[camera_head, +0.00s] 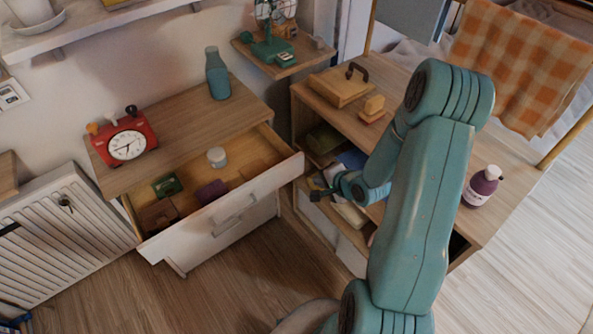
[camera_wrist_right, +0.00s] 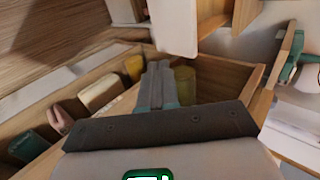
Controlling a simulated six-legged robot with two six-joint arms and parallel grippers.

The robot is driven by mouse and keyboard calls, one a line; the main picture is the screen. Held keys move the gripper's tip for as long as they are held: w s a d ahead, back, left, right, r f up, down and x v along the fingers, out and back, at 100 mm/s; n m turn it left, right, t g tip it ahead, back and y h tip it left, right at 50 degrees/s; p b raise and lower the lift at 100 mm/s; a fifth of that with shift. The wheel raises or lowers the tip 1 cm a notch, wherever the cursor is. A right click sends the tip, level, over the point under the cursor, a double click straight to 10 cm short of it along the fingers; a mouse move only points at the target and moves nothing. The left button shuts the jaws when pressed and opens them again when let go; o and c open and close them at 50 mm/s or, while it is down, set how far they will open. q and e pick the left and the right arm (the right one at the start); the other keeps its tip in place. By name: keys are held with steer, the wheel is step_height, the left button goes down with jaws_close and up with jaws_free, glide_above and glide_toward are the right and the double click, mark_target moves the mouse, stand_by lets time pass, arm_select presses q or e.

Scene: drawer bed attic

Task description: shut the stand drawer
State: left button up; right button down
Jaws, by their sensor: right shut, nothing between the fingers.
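The stand (camera_head: 185,115) is a wooden-topped cabinet at the left of the head view. Its top drawer (camera_head: 222,208) is pulled out, with a white front and a light handle. Inside lie a white jar (camera_head: 217,157), a green box (camera_head: 167,185), a purple item (camera_head: 211,191) and a brown box (camera_head: 158,214). My right gripper (camera_head: 318,191) is just right of the drawer front's right end, in front of the shelf unit, and seems apart from the drawer. Its closed, empty fingers show in the right wrist view (camera_wrist_right: 156,85). My left gripper is not in view.
A red alarm clock (camera_head: 127,139) and a blue bottle (camera_head: 217,73) stand on the stand's top. A wooden shelf unit (camera_head: 462,232) with filled compartments is close on the right. A white radiator (camera_head: 60,235) is at left. The floor (camera_head: 205,290) before the drawer is clear.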

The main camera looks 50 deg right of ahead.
mark_target(291, 169)
steer(key=x, duration=0.3)
steer(key=w+r+x, duration=0.1)
steer(key=x, duration=0.7)
steer(key=shift+w+r, duration=0.2)
steer(key=shift+w, duration=0.15)
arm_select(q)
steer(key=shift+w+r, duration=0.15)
arm_select(e)
steer(key=shift+w+d, duration=0.2)
steer(key=shift+w, duration=0.15)
steer(key=shift+w, duration=0.15)
